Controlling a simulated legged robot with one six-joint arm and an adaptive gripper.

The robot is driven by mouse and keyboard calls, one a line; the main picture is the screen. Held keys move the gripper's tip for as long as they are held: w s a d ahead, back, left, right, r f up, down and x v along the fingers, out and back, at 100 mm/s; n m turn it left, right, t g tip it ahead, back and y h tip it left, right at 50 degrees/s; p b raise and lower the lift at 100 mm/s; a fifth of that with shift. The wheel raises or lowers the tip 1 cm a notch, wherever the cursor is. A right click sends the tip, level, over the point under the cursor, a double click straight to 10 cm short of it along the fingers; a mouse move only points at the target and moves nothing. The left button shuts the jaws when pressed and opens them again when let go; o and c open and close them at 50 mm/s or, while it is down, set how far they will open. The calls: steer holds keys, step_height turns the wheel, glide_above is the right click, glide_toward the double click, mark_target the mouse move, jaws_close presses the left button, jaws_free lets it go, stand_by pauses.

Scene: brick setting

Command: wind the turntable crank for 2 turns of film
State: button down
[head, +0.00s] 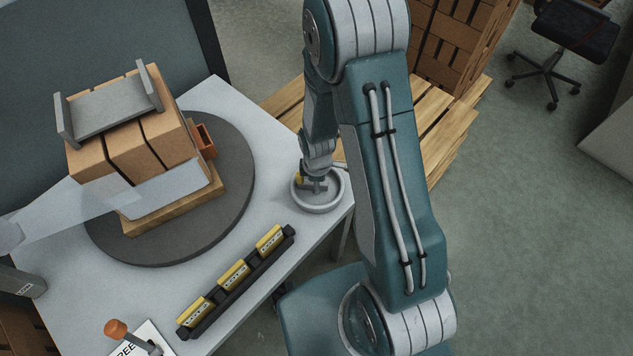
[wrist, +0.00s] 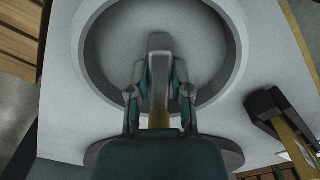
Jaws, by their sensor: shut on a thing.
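The dark round turntable (head: 245,170) lies on the table and carries a wooden base with a stack of brown boxes (head: 135,150). Clear film (head: 75,212) runs from the left onto the stack's lower front. My gripper (head: 318,182) is down at a round grey dish-like ring (head: 325,209) at the table's right corner. In the wrist view, my gripper (wrist: 158,95) is shut on a grey bar with a yellowish lower part, apparently the crank (wrist: 159,45), inside the ring (wrist: 238,45). My fingers partly hide its grip and base.
A black rail (head: 215,305) with several yellow labelled blocks lies along the front edge; part shows in the wrist view (wrist: 268,104). An orange-knobbed lever (head: 116,328) stands by a white card at front left. A grey U-shaped piece (head: 110,103) tops the stack.

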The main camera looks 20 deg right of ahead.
steer(key=n, duration=0.5)
steer(key=shift+w+n, duration=0.1)
steer(key=shift+n, duration=2.1)
steer(key=c, duration=0.6)
jaws_free()
steer(key=shift+o, duration=0.2)
step_height(320, 180, up, 12)
